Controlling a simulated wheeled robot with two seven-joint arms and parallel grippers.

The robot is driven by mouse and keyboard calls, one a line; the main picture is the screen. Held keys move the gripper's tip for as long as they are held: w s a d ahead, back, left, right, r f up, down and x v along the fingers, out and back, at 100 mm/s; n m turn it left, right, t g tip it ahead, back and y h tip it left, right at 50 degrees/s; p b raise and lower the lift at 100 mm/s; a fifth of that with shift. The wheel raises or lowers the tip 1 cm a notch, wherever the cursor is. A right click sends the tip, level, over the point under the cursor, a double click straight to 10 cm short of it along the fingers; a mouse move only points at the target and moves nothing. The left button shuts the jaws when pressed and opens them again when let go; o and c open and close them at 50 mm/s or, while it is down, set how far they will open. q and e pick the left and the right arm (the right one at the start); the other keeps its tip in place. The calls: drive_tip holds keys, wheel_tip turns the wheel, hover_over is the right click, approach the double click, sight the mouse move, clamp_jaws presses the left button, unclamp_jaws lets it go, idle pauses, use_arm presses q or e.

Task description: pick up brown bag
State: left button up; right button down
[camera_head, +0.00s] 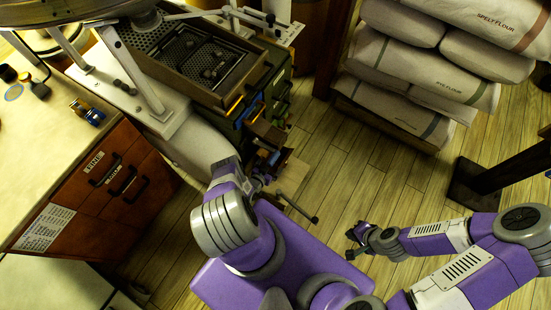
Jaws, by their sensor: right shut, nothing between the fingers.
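I cannot make out for sure a brown bag in the head view. Pale sacks (412,68) lie stacked at the upper right; two printed labels read as spelt flour and rye flour. A light tan thing (292,174) shows low beside my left gripper, partly hidden; I cannot tell what it is. My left gripper (264,172) is at the middle, in front of the machine's lower end, and its fingers are unclear. My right gripper (356,233) is shut and empty over the floor, well below the sacks and apart from them.
A mill machine with a wooden-framed tray (212,62) stands at the upper middle. A counter with brown drawers (110,178) is on the left. A dark post with a foot (482,182) stands at the right. Bare plank floor (345,175) lies between the machine and the sacks.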

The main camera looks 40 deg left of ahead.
use_arm(q)
drive_tip(key=shift+x, duration=0.9)
drive_tip(key=shift+c, duration=0.3)
drive_tip(key=c, duration=1.4)
drive_tip(key=shift+r, duration=0.1)
drive_tip(key=shift+c, duration=1.1)
drive_tip(key=shift+r, duration=0.15)
